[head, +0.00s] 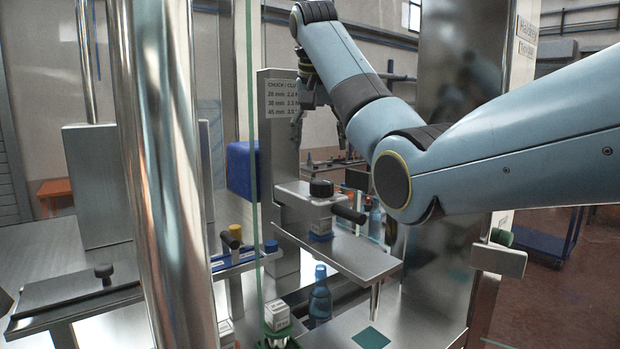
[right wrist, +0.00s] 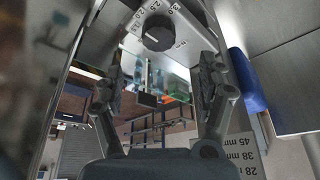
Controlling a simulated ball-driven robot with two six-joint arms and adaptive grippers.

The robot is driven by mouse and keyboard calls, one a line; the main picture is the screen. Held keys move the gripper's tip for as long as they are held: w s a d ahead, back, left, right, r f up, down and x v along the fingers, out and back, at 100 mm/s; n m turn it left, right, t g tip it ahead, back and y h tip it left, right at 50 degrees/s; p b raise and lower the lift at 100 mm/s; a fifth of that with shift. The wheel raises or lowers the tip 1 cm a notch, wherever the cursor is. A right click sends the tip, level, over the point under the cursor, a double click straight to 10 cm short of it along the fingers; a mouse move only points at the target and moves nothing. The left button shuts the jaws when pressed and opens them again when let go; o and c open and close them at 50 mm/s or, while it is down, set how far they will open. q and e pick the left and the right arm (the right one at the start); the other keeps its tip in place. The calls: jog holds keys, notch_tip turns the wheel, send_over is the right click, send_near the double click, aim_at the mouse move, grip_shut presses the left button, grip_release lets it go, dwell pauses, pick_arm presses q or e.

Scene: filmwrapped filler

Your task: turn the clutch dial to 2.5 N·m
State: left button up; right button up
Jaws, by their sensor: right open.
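In the head view a black knob, apparently this dial (head: 321,188), sits on the steel capping head (head: 300,200). My right gripper (right wrist: 160,82) is open and empty, its two fingers apart and short of the dial, not touching it. In the head view the right gripper (head: 318,100) hangs above the capping head. My left gripper is not in view.
A grey plate listing mm sizes and torques (head: 281,98) stands behind the capping head. A blue box (head: 238,170) is at its left. A blue bottle (head: 320,297) stands below. A clear panel edge (head: 252,150) and shiny post (head: 165,180) rise at left.

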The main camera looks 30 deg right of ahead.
aim_at(322, 180)
jog(key=x, duration=0.4)
jog(key=shift+s+d+f, duration=0.15)
jog(key=shift+f, duration=0.25)
jog(key=x, duration=0.3)
jog(key=shift+d+f, duration=0.1)
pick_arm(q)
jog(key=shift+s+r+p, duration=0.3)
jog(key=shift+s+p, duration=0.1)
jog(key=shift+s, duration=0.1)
pick_arm(e)
jog(key=shift+x, duration=1.2)
jog(key=c, duration=1.2)
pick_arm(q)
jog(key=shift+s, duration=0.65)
